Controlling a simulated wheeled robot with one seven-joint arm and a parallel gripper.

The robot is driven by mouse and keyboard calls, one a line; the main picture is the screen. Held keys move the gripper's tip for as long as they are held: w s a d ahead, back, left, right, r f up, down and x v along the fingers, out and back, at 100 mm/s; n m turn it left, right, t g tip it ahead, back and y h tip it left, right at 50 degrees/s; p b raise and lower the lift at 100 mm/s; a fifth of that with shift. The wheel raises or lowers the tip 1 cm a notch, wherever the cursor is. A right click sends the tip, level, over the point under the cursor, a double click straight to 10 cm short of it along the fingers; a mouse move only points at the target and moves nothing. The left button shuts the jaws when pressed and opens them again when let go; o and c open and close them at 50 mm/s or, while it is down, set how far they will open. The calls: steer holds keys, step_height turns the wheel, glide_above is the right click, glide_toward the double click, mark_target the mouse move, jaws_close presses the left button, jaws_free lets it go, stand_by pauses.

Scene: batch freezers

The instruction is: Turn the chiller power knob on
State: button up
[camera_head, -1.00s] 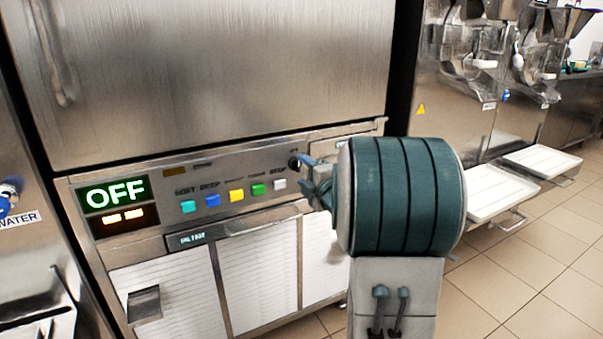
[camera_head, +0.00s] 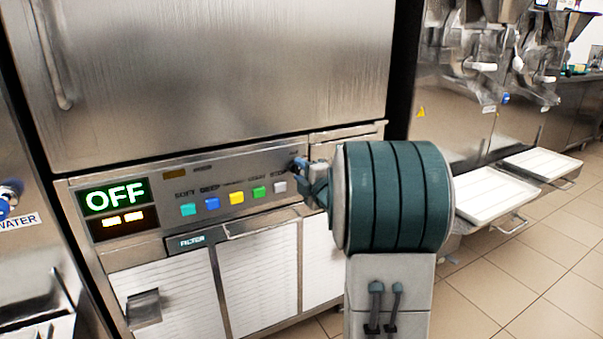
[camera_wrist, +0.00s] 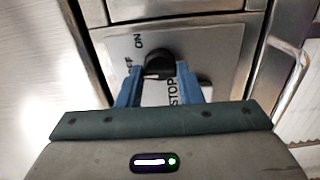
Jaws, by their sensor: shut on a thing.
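The chiller's black power knob (camera_wrist: 158,66) shows in the wrist view on a metal panel, with the words OFF and ON printed beside it. My gripper (camera_wrist: 160,80) is shut on the knob, its blue fingers on either side of it. In the head view my gripper (camera_head: 302,166) is at the right end of the control panel, and the knob is mostly hidden by the fingers and arm. The chiller display (camera_head: 115,196) shows OFF in green letters on its left.
Coloured buttons, among them a yellow button (camera_head: 237,197) and a green button (camera_head: 259,193), sit left of my gripper. A STOP label (camera_wrist: 174,91) is close by the fingers. White trays (camera_head: 487,195) stand on the right. A handle (camera_wrist: 290,75) juts out at right in the wrist view.

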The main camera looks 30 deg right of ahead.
steer(key=m, duration=0.4)
steer(key=m+p, duration=0.1)
steer(key=m, duration=0.3)
steer(key=shift+m, duration=0.3)
steer(key=m+p, duration=0.2)
steer(key=m, duration=0.3)
steer(key=shift+f+m+p, duration=0.1)
steer(key=shift+m+p, duration=0.95)
steer(key=shift+m, duration=1.05)
steer(key=o, duration=1)
steer(key=s, duration=0.4)
steer(key=s+p, duration=0.1)
steer(key=s, duration=0.4)
steer(key=s+p, duration=0.1)
steer(key=s, duration=0.4)
steer(key=shift+d, duration=0.25)
